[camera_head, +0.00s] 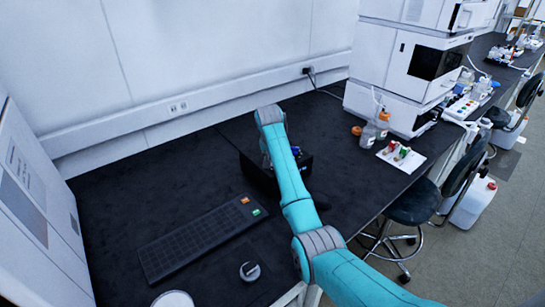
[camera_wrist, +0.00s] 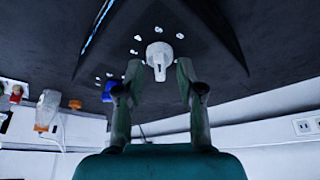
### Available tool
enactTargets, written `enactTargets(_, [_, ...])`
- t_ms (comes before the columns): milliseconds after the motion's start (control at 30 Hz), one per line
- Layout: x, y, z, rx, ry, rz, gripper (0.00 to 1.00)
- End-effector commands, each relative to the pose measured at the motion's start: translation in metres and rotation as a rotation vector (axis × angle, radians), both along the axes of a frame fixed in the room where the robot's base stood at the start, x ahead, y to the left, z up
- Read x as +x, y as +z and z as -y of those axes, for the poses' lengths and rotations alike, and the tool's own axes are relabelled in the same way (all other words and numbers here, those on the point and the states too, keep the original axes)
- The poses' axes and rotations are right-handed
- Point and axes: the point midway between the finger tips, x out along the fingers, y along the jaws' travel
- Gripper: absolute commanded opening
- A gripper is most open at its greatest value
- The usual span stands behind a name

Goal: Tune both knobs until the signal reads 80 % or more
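In the wrist view a pale grey knob (camera_wrist: 158,55) sits on a dark panel, with white marks around it. My gripper (camera_wrist: 158,74) is open, with one finger on each side of the knob. Gaps show between the knob and the fingers. A blue part (camera_wrist: 107,91), perhaps a second knob, shows beside the left finger. In the head view my arm covers much of a black box (camera_head: 262,181), and a blue part (camera_head: 296,151) shows at its edge. My fingertips are hidden there. No signal reading is legible.
A gridded dark panel (camera_head: 195,240) with orange and green squares lies on the black bench (camera_head: 120,200). A grey round dial (camera_head: 250,271) is nearer the front. Bottles (camera_head: 368,135), a white tray (camera_head: 401,156) and white instruments (camera_head: 410,65) stand at right.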

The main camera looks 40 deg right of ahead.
Motion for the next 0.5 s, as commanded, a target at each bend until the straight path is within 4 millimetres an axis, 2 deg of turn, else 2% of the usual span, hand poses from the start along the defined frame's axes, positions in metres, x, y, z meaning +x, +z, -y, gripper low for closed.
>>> enactTargets(167, [-0.002,0.01,-0.003,-0.001,0.0,0.003,0.38])
enactTargets(500, [-0.02,0.069,-0.019,-0.001,0.001,0.004,0.38])
